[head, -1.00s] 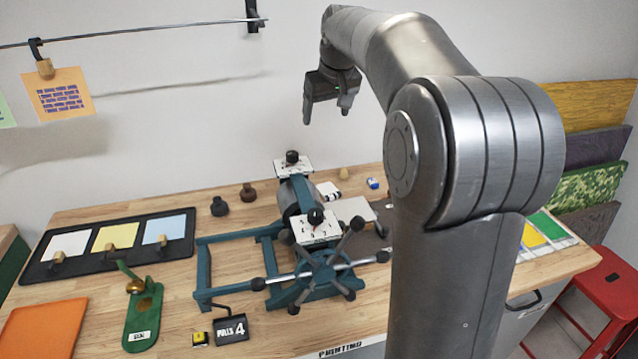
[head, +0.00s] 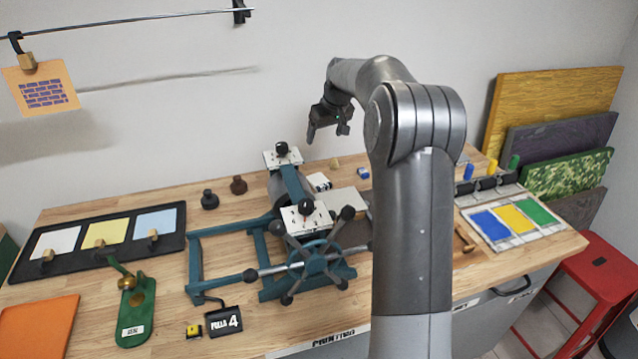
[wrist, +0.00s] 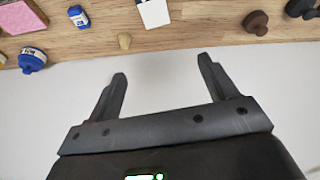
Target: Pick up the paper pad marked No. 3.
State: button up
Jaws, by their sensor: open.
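No marking "No. 3" is legible in either view. A small white block or pad (head: 319,181) with a dark mark lies on the bench behind the press; I cannot tell whether it is the No. 3 pad. A white pad-like thing (wrist: 154,12) shows at the top of the wrist view, cut off by the edge. My gripper (head: 327,133) is open and empty, in the air above the back of the bench, pointing down. In the wrist view its two fingers (wrist: 162,68) are spread, with only pale wall between them.
A teal press (head: 315,262) with a spoked wheel stands mid-bench, below my gripper. A black tray (head: 20,270) with white, yellow and blue sheets lies left. Dark stamps (head: 209,200), a blue bottle (wrist: 79,16) and a colour tray (head: 480,239) are around. A red stool (head: 600,262) stands right.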

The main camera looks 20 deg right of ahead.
send_near(319, 180)
jog(key=shift+a+x, duration=0.25)
jog(key=shift+x, duration=0.85)
jog(key=x, duration=0.6)
jog(key=shift+s+d, duration=0.1)
jog(key=shift+d, duration=0.15)
jog(key=c, duration=1.1)
